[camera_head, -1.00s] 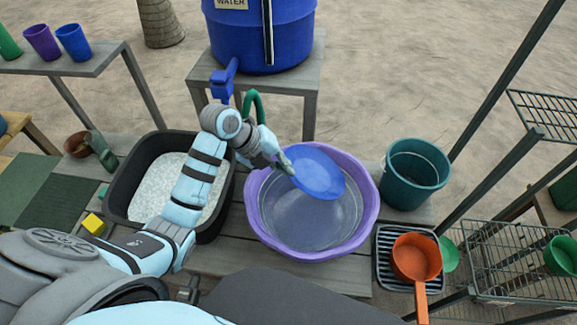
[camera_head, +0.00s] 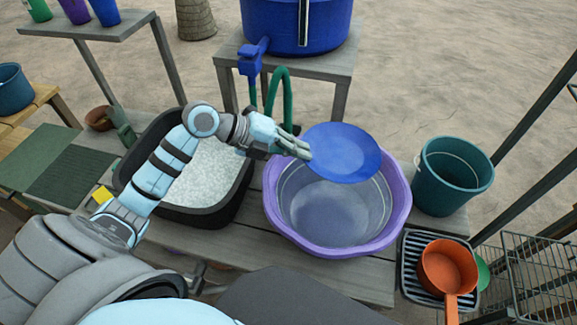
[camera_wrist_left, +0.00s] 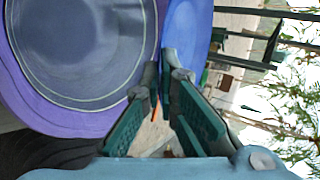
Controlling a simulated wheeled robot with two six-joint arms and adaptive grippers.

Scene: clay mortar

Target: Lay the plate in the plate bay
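A blue plate (camera_head: 345,153) is held in the air over the back part of the purple basin (camera_head: 392,215), tilted, with its face turned toward the head camera. My left gripper (camera_head: 306,152) is shut on the plate's left rim. In the left wrist view the plate (camera_wrist_left: 188,30) shows as a blue strip at the fingertips (camera_wrist_left: 167,70), beside the basin (camera_wrist_left: 85,122). My right gripper is not in view. A wire rack (camera_head: 540,280) stands at the lower right, partly cut off; I cannot tell whether it holds the plate bay.
A black tub of white grains (camera_head: 222,215) stands left of the basin. A teal bucket (camera_head: 452,180) stands to its right. An orange dipper (camera_head: 447,268) lies on a black slotted tray (camera_head: 410,262). A blue water barrel (camera_head: 275,25) with a tap is behind.

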